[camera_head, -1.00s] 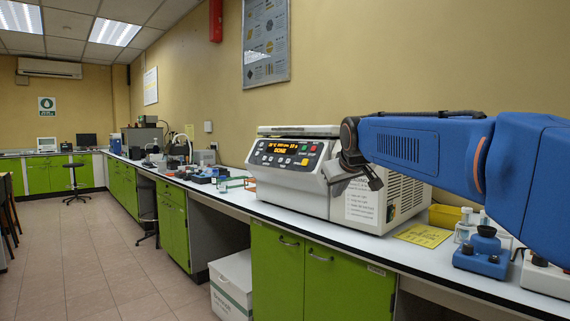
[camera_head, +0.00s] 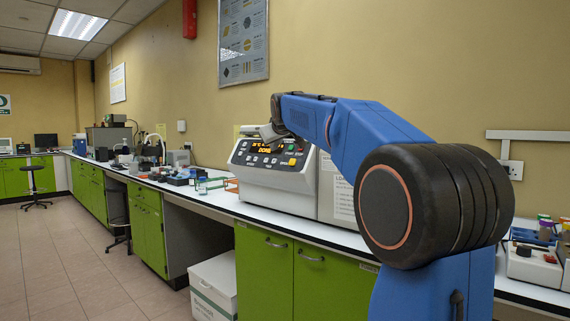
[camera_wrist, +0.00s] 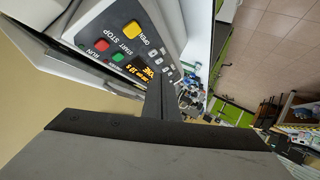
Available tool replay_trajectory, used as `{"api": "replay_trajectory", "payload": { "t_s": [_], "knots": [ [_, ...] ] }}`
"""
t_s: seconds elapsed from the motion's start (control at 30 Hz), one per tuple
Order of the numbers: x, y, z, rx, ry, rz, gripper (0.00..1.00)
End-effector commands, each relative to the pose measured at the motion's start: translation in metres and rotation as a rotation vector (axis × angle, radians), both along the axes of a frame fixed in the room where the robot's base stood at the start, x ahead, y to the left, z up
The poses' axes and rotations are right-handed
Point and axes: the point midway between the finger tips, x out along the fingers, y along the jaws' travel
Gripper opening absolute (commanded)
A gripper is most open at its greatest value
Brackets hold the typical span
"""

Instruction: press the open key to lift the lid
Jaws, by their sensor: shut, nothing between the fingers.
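The white-and-grey analyser (camera_head: 275,196) stands on the bench, its sloped panel showing a lit orange display (camera_head: 267,149) that reads DONE. The yellow open key (camera_head: 292,162) is at the panel's right end. In the wrist view the key (camera_wrist: 133,29) is labelled OPEN, beside a red and a green key. My gripper (camera_head: 268,133) is at the top of the panel, left of the open key in the head view. Its shut fingers (camera_wrist: 162,88) are empty and appear apart from the key. The lid is mostly hidden by my arm.
Bottles and small instruments (camera_head: 202,184) stand on the bench to the left. Green cupboards (camera_head: 265,265) and a white box (camera_head: 213,285) are below.

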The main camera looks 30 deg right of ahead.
Motion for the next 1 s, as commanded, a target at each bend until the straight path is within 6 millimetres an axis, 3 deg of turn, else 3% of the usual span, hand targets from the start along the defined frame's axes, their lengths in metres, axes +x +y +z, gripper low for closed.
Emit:
{"api": "replay_trajectory", "payload": {
  "t_s": [0.47, 1.0],
  "knots": [
    [0.003, -0.008, -0.006, 0.001, 0.001, -0.001, 0.00],
    [0.020, -0.056, -0.038, 0.000, 0.001, 0.000, 0.00]
  ]
}}
